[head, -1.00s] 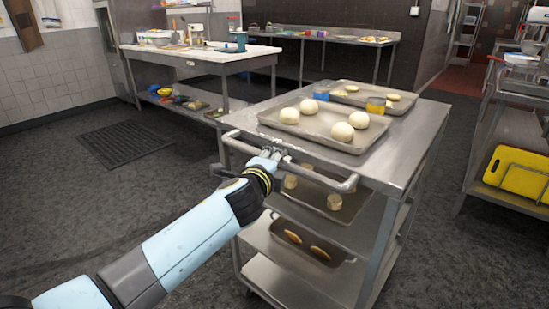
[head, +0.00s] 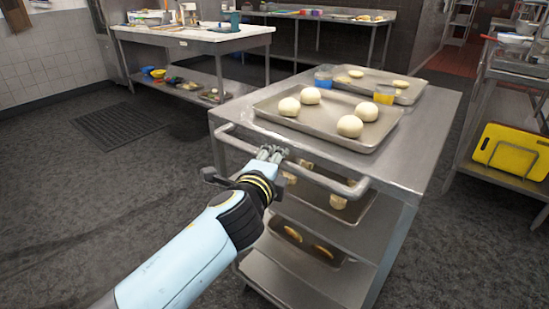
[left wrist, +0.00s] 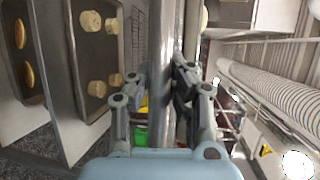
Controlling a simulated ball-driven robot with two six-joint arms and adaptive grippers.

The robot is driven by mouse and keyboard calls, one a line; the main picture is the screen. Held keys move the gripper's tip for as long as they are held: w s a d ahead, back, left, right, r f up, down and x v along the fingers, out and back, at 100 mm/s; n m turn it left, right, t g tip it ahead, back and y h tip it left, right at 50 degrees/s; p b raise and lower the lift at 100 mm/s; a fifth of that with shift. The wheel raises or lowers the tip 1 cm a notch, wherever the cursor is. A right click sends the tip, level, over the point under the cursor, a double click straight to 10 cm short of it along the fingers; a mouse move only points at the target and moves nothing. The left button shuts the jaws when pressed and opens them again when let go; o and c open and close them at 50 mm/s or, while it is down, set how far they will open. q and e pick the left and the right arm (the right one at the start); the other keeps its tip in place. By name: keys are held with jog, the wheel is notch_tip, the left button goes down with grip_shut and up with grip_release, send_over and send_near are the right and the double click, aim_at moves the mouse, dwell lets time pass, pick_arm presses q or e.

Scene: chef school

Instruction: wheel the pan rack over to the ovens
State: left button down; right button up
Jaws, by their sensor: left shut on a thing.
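The pan rack (head: 425,137) is a steel cart with shelves, standing in the middle of the head view. Its top holds a tray of dough balls (head: 321,131) in front and a second tray (head: 408,92) behind. Lower shelves hold trays of baked pieces. A tubular handle (head: 335,185) runs along its near side. My left gripper (head: 268,154) is shut on this handle; in the left wrist view its fingers (left wrist: 165,85) flank the bar. My right gripper is out of view. I see no ovens that I can make out.
A worktable (head: 190,37) stands at the back left, with bowls on its lower shelf. A steel shelf with a yellow board (head: 512,152) stands close on the right. A dark floor mat (head: 122,124) lies at left. The floor on the left is open.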

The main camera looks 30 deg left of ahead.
pick_arm(q)
jog(key=shift+s+f, duration=0.1)
jog(key=shift+f, duration=0.1)
jog(key=c, duration=1.2)
grip_release()
jog(key=shift+r, duration=0.1)
jog(key=shift+o, duration=0.2)
jog(key=v, duration=0.7)
jog(key=shift+s, duration=0.2)
jog(key=s+f+n+g+h+b, duration=0.1)
jog(key=s+f+g, duration=0.3)
jog(key=f, duration=1.1)
jog(key=s+f+n+g+h+b, duration=0.1)
jog(key=s+f+n+g+h, duration=0.15)
jog(key=s+f, duration=0.85)
jog(key=s+a+f+n+g, duration=0.1)
jog(key=s+f+n+g, duration=0.3)
jog(key=s+f, duration=0.6)
jog(key=s+a+f+n+g, duration=0.2)
jog(key=s+f+n+g, duration=0.2)
jog(key=s+f+n, duration=0.3)
jog(key=s+f, duration=0.4)
jog(key=s, duration=0.5)
jog(key=shift+s+f+h, duration=0.25)
jog(key=shift+s+h, duration=0.1)
